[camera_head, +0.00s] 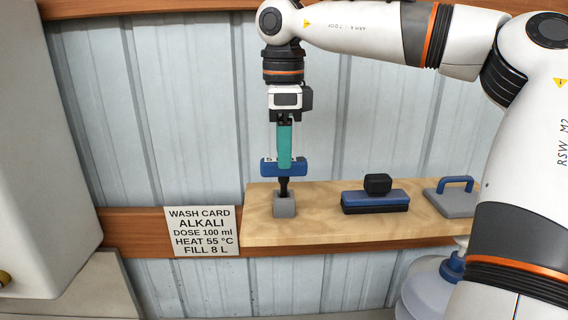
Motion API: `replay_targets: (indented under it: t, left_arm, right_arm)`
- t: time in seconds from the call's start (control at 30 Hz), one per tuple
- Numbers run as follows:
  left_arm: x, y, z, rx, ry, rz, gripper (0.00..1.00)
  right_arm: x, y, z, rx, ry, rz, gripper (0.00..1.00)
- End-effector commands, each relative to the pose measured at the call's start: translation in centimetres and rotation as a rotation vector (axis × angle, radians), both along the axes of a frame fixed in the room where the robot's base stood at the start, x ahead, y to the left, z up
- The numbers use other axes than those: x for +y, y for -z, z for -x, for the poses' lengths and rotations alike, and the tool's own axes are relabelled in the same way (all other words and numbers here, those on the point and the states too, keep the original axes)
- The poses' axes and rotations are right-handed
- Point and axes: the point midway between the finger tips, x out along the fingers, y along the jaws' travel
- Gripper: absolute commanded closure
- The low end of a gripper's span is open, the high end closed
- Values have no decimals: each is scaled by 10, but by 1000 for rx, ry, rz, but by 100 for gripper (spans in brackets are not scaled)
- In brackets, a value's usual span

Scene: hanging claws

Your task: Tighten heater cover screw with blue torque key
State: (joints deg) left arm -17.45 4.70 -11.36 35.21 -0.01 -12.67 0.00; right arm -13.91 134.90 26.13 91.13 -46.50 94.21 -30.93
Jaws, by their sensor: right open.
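The blue torque key (298,168) stands upright with its T-shaped handle on top. Its dark shaft goes down into a grey holder block (285,206) on the wooden shelf. My right gripper (285,160) points straight down at the handle, with a teal finger in front of the handle's middle, covering part of its white label. It is open; whether the finger touches the handle I cannot tell. The far finger is hidden. My left gripper is not in view. I see no heater cover or screw.
The wooden shelf (315,228) also carries a blue and black block with a black knob (377,194) and a grey plate with a blue handle (455,195). A wash card (202,231) hangs left of the shelf. A large white cabinet (95,130) stands at left.

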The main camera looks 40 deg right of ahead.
Motion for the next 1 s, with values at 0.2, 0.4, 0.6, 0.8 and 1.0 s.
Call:
replay_targets:
  t: [0.2, 0.4, 0.6, 0.8, 1.0]
  left_arm:
    - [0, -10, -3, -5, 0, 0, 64]
    - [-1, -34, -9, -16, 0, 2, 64]
    - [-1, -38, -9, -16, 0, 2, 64]
    - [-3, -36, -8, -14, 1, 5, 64]
    - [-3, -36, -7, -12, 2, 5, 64]
  right_arm:
    - [-1, 15, -1, 2, 0, -2, 47]
    - [-6, 42, -4, 6, -1, -2, 47]
    - [-6, 62, -4, 1, 1, -1, 47]
    - [-6, 64, -4, -1, 1, -1, 47]
    - [-6, 63, -4, 0, 1, 0, 78]
